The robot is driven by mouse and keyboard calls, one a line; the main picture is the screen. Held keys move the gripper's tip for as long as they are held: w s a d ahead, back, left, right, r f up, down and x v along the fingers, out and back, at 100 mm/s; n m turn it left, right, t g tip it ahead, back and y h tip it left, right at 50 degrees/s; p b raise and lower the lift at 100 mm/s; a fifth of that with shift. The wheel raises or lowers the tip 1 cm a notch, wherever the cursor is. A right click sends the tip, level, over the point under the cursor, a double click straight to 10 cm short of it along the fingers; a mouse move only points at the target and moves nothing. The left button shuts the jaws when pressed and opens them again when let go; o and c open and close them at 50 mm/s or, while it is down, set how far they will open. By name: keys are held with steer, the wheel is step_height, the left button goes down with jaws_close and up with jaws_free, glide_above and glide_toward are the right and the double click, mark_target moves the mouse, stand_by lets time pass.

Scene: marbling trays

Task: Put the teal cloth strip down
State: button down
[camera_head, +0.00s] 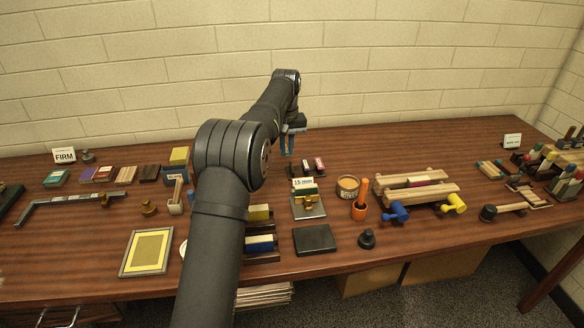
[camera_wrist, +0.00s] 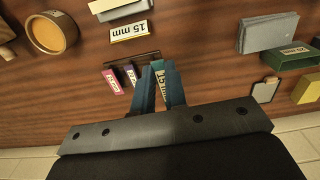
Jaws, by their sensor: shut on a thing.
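The teal cloth strip (camera_wrist: 159,76) shows in the wrist view as a small teal-topped piece with a white "15 mm" label, between my gripper's blue fingers. My gripper (camera_wrist: 160,82) is shut on it, and the fingers hide much of the strip. In the head view my gripper (camera_head: 287,150) points down near the back of the table, left of a dark rack (camera_head: 293,171); I cannot make out the strip there. I cannot tell whether the strip touches anything below.
A round tan pot (camera_wrist: 48,34) and a "15 mm" card (camera_wrist: 130,32) lie near the rack. The wall (camera_head: 400,60) is close behind. Bare wood (camera_wrist: 205,60) shows beside the fingers.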

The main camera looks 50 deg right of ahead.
steer(key=s+d, duration=0.5)
steer(key=s, duration=0.4)
steer(key=shift+s+r, duration=0.25)
steer(key=shift+s, duration=0.1)
glide_above(293, 170)
step_height(293, 170, down, 7)
steer(key=shift+a+f, duration=0.1)
steer(key=shift+f, duration=1.75)
steer(key=shift+f, duration=0.45)
steer(key=c, duration=1.5)
jaws_free()
steer(key=shift+o, duration=0.2)
